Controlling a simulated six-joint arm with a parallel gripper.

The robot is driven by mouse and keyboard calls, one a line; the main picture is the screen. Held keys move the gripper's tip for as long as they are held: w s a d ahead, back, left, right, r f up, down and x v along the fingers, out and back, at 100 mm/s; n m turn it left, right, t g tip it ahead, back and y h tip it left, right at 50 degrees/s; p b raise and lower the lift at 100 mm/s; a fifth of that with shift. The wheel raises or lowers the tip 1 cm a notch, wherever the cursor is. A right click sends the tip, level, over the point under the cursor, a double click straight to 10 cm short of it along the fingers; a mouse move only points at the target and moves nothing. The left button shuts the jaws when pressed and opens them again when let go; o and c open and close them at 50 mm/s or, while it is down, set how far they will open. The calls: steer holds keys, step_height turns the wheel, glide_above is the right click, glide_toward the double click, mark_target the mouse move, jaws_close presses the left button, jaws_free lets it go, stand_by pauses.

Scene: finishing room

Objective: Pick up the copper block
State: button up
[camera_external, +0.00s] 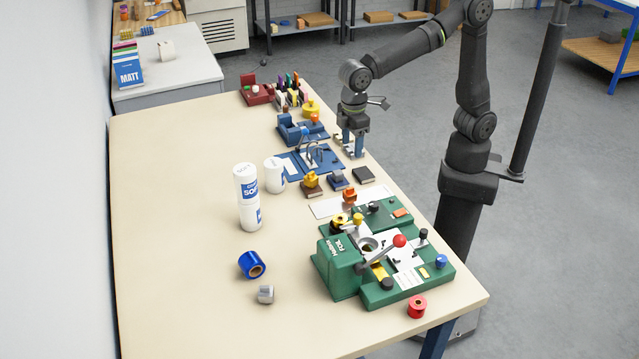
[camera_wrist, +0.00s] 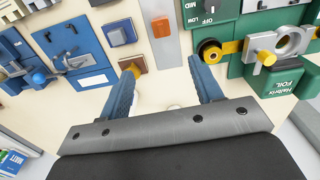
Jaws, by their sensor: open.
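A small orange-brown block (camera_external: 349,197), the most copper-like thing I see, sits on a pale strip behind the green machine. In the wrist view a flat orange block (camera_wrist: 160,27) lies on a grey strip at the top middle; it looks like the same one. My gripper (camera_external: 353,149) points down near the table's right edge, beside the blue fixtures and apart from the block. In the wrist view my gripper (camera_wrist: 162,68) has its two blue fingers spread, with bare table between them.
The green foil machine (camera_external: 340,268) with its red-knobbed lever stands at the front right. A yellow-knobbed stamp (camera_external: 312,183), blue block (camera_external: 338,180) and black block (camera_external: 363,175) stand close by. White bottles (camera_external: 247,190) stand mid-table; the table's left side (camera_external: 170,220) is clear.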

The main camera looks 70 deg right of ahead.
mark_target(350, 192)
step_height(350, 192, down, 19)
steer(key=n, duration=1.7)
steer(key=shift+s+n, duration=0.15)
steer(key=shift+n, duration=0.15)
steer(key=shift+a, duration=0.1)
steer(key=c, duration=1.2)
steer(key=shift+r, duration=0.1)
